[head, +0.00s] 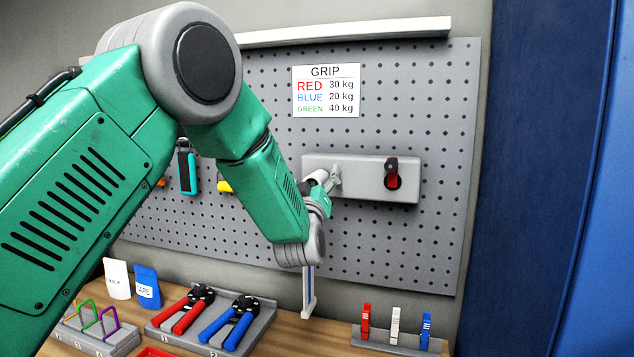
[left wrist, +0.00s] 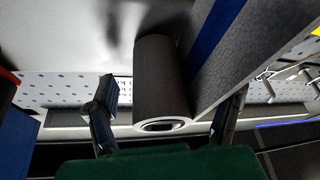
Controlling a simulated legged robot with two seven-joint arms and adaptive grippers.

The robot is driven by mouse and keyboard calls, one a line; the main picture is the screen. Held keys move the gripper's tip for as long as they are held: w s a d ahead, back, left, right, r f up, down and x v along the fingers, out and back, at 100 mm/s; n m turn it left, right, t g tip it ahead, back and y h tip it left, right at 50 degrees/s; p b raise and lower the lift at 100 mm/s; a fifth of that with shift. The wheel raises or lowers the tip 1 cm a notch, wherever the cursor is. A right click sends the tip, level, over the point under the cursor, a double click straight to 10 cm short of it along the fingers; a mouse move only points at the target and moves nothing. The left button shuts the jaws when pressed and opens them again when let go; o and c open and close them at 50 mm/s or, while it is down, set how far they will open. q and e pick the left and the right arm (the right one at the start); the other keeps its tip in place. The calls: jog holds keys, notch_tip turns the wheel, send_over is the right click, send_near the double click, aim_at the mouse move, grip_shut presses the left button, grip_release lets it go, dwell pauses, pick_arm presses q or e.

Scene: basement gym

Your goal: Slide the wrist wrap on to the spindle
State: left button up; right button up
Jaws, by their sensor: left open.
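My left gripper (head: 325,184) is at the left part of the pale wall plate (head: 365,165), partly hidden by my own arm. In the left wrist view the open jaws (left wrist: 168,112) stand either side of a dark grey wrist wrap roll (left wrist: 160,80), with a visible gap on the left. The roll's hollow end faces my camera. Its loose tail, grey with a blue stripe, runs beside it and hangs below my wrist in the head view (head: 309,292). The left spindle is not clearly visible; I cannot tell whether the roll is around it. My right gripper is out of view.
A red-and-black roll (head: 392,174) is at the plate's right end. The plate is on a grey pegboard (head: 430,235) with a grip sign (head: 326,91). Below, a bench carries red and blue hand grippers (head: 229,322) and a rack of coloured clips (head: 395,325).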

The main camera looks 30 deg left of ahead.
pick_arm(q)
jog(key=shift+s+r, duration=0.1)
jog(key=shift+s, duration=0.15)
jog(key=v, duration=1.1)
jog(key=shift+d+f, duration=0.15)
jog(key=shift+f, duration=0.25)
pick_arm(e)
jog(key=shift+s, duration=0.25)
pick_arm(q)
jog(key=shift+s, duration=0.1)
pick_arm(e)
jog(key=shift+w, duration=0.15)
pick_arm(q)
jog(key=shift+f, duration=0.1)
